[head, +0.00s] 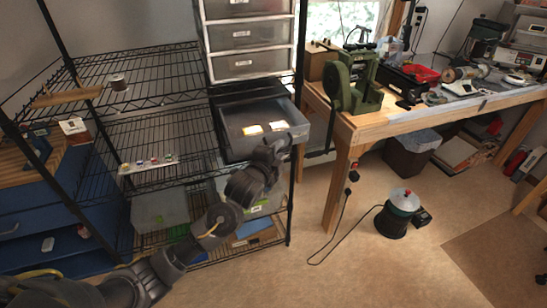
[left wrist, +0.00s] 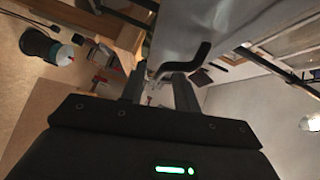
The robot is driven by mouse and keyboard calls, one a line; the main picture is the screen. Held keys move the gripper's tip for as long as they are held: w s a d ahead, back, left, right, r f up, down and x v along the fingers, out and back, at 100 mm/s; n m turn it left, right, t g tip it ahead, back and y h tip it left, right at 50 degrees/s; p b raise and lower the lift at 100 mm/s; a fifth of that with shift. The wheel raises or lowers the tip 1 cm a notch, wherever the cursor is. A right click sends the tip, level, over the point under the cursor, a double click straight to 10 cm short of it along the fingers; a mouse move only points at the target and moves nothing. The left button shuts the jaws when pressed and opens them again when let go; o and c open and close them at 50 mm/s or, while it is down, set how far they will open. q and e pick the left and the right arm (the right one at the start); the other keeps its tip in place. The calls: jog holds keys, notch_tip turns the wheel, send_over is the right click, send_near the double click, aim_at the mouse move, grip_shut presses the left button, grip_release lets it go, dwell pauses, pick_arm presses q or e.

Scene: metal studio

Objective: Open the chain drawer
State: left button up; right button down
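A white-framed drawer unit (head: 247,66) stands on the black wire shelf, with several grey translucent drawers. Its lowest visible drawer (head: 232,138) sticks out forward of the drawers above, and two pale yellow pieces show in or on it. Which drawer is the chain drawer cannot be read. My left gripper (head: 282,143) is at this drawer's front right. In the left wrist view, the fingers of my left gripper (left wrist: 158,92) stand apart, with a bent black handle (left wrist: 186,65) on a grey surface just ahead of and between them. Contact is unclear. My right gripper is not in view.
The wire shelf's black post (head: 298,100) stands close right of the drawer. A wooden workbench (head: 345,130) with tools is farther right. Open floor lies in front.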

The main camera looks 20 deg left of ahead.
pick_arm(q)
jog(key=b+v, duration=0.1)
jog(key=v, duration=0.9)
jog(key=shift+s, duration=0.2)
